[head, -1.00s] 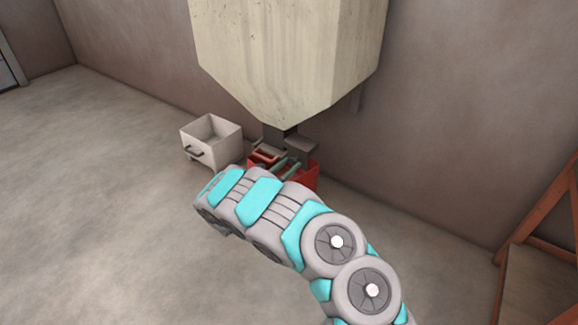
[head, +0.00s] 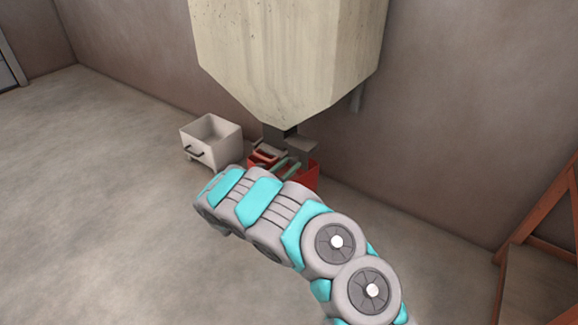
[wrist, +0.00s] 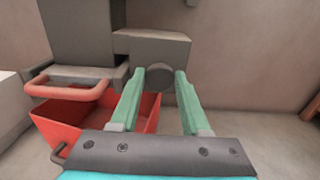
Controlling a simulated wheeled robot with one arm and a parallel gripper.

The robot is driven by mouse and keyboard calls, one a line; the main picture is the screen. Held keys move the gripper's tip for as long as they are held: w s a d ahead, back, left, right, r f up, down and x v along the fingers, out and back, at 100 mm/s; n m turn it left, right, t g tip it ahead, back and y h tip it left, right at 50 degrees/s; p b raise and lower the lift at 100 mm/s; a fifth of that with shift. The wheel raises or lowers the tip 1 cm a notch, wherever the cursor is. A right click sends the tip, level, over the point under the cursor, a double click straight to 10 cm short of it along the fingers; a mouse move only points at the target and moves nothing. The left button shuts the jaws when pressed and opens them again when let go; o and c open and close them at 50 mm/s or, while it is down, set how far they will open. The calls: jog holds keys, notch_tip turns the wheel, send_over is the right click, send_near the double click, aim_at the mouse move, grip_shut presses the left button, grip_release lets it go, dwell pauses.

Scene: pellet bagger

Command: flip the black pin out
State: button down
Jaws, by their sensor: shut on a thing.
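My gripper (wrist: 161,80) has two green fingers, and its tips are closed on the round, dark grey end of a pin (wrist: 160,76) in the wrist view. The round end faces the camera, and the rest of the pin is hidden behind it. The pin sits just below a grey block (wrist: 152,48). In the head view the green fingers (head: 289,166) show only in part beyond my arm, and the pin cannot be made out.
A red box (wrist: 72,120) with a red handle (wrist: 67,85) above it lies left of the fingers. A large pale hopper (head: 290,55) hangs above. A white bin (head: 211,140) stands to the left, and an orange frame (head: 535,215) at the right. Open floor lies left.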

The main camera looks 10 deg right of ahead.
aim_at(292, 163)
jog(key=v, duration=0.3)
jog(key=shift+s+a+p, duration=0.1)
jog(key=shift+p, duration=0.2)
jog(key=shift+c, duration=2)
grip_release()
jog(key=shift+a, duration=0.1)
jog(key=v, duration=0.8)
jog(key=shift+p, duration=0.45)
